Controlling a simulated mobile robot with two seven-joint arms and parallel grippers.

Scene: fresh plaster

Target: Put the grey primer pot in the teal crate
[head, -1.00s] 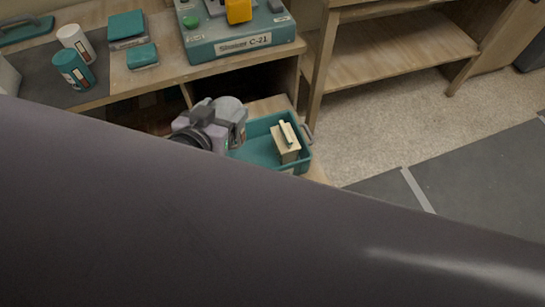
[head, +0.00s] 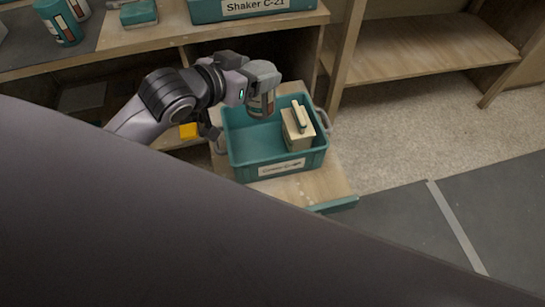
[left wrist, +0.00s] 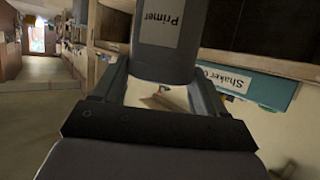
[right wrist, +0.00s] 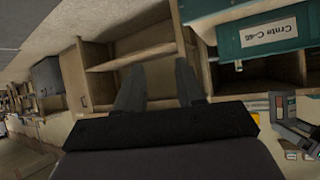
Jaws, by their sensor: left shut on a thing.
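The teal crate (head: 245,165) stands on a pulled-out wooden board below the bench in the head view. Its labelled front also shows in the right wrist view (right wrist: 230,45). My left gripper (head: 262,82) is shut on the grey primer pot (head: 261,105), which hangs over the back left part of the crate. I cannot tell whether the pot's base touches the crate floor. In the left wrist view the pot (left wrist: 168,50) shows its "Primer" label between the fingers. My right gripper (right wrist: 158,82) is open and empty, seen only in the right wrist view.
A pale wooden block with a handle (head: 298,130) occupies the crate's right side. A yellow thing (head: 188,131) lies left of the crate. My dark arm hides the lower left.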

